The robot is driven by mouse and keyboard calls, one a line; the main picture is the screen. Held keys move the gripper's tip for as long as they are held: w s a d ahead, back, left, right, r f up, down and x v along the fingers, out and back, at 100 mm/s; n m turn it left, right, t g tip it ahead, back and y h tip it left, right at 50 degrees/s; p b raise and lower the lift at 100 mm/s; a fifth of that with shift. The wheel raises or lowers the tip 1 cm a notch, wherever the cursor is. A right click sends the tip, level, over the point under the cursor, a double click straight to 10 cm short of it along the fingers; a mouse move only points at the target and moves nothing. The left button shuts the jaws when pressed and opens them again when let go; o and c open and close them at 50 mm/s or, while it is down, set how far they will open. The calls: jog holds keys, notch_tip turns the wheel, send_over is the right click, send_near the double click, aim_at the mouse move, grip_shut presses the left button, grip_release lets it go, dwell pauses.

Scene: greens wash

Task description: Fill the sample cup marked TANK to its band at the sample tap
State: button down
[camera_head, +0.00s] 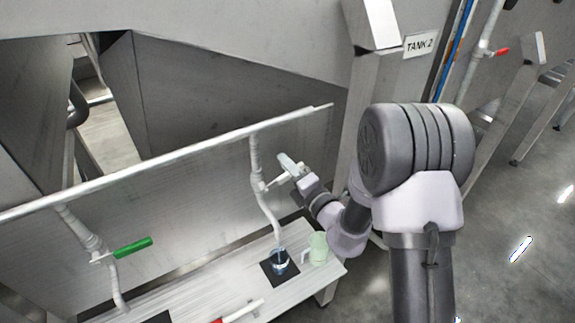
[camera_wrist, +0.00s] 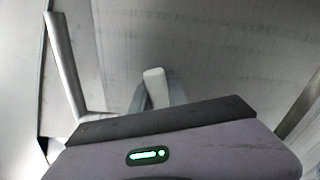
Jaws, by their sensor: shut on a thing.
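The sample tap (camera_head: 257,180) is a pale pipe that drops from the long rail and ends just above a small clear cup. The cup (camera_head: 279,262) stands upright on a dark square mat (camera_head: 267,277) and shows a dark blue part. I cannot read its marking, or tell whether that blue is its band or liquid, or whether water is running. My gripper (camera_head: 289,170) is at the tap's valve, shut on its white handle. The handle (camera_wrist: 155,87) also shows between my fingers in the wrist view. The cup is hidden from the wrist view.
A pale green mug (camera_head: 319,248) stands right of the cup on the light bench (camera_head: 215,284). A second tap with a green handle (camera_head: 133,248) is at left. A red-tipped pale bar (camera_head: 240,312) lies at the front. A TANK 2 sign (camera_head: 419,45) is above.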

dwell(0.5)
jog(key=f+m+p, duration=0.1)
jog(key=m, duration=0.1)
jog(key=f+m+p, duration=0.1)
jog(key=shift+w+d+f+m+p, duration=0.1)
jog(key=shift+d+f+m+p, duration=0.1)
jog(key=shift+f+m+p, duration=0.2)
jog(key=c, duration=1.3)
grip_release()
